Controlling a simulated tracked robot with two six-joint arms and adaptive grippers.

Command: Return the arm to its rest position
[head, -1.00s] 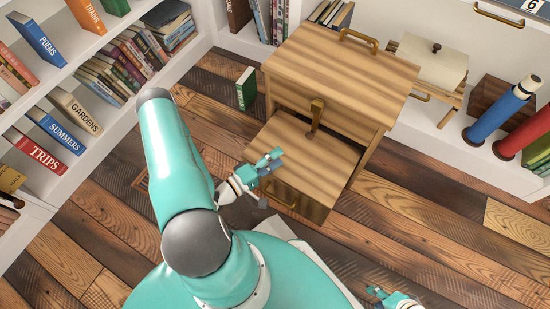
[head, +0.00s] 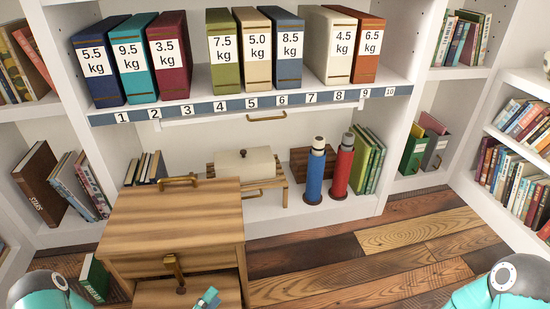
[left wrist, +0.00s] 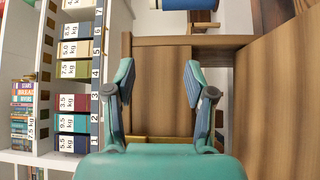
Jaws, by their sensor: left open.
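My left gripper (head: 207,298) shows at the bottom edge of the head view, just in front of the wooden cabinet (head: 170,222); only its teal tip is in frame. In the left wrist view my left gripper (left wrist: 158,75) is open, its two teal fingers spread, with nothing between them. Behind them is a brown wooden surface (left wrist: 162,95). My left arm shows at the lower left corner of the head view and my right arm at the lower right. My right gripper is out of frame.
The cabinet's lower wooden part (head: 190,290) juts forward below a bronze handle (head: 174,270). A green book (head: 94,278) stands on the floor left of it. Weight-labelled binders (head: 168,58) line the shelf above. Open plank floor (head: 350,260) lies right of the cabinet.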

